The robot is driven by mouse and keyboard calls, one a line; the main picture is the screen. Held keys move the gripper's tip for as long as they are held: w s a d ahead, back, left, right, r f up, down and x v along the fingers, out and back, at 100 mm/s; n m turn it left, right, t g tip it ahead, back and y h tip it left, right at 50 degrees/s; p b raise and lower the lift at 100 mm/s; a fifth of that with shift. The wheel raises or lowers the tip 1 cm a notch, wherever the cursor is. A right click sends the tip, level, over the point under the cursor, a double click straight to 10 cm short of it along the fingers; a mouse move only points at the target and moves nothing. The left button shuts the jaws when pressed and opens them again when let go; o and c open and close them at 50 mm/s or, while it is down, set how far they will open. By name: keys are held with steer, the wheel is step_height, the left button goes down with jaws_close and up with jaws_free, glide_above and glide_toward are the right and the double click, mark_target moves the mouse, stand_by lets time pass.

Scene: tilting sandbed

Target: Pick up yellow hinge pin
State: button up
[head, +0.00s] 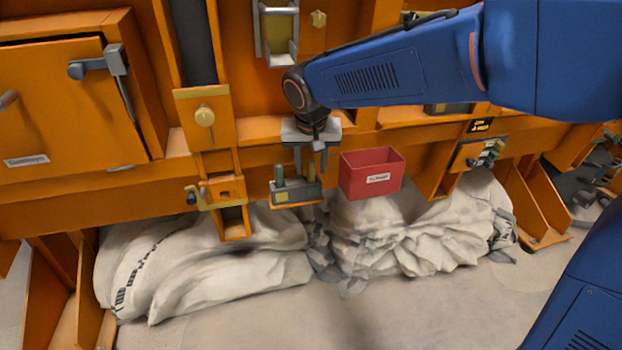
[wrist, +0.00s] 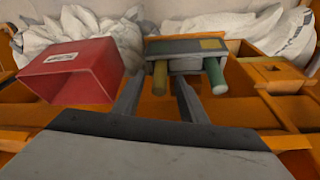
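The yellow hinge pin (head: 311,172) stands upright in the right part of a small grey holder (head: 296,194) below my gripper. In the wrist view the yellow pin (wrist: 160,78) shows between the lines of my two fingers, with a gap on each side. My gripper (head: 310,164) points down and is open, its fingertips close to the pin's top; it also shows in the wrist view (wrist: 158,86). A green pin (head: 279,174) stands in the same holder, outside the fingers. It also shows in the wrist view (wrist: 215,76).
A red open bin (head: 371,177) with a white label sits just right of the holder. Orange machine frames and a cabinet door (head: 75,105) stand behind and to the left. White sacks (head: 205,262) lie on the floor below. An orange latch bracket (head: 222,190) is left of the holder.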

jaws_close()
steer(key=shift+r, duration=0.1)
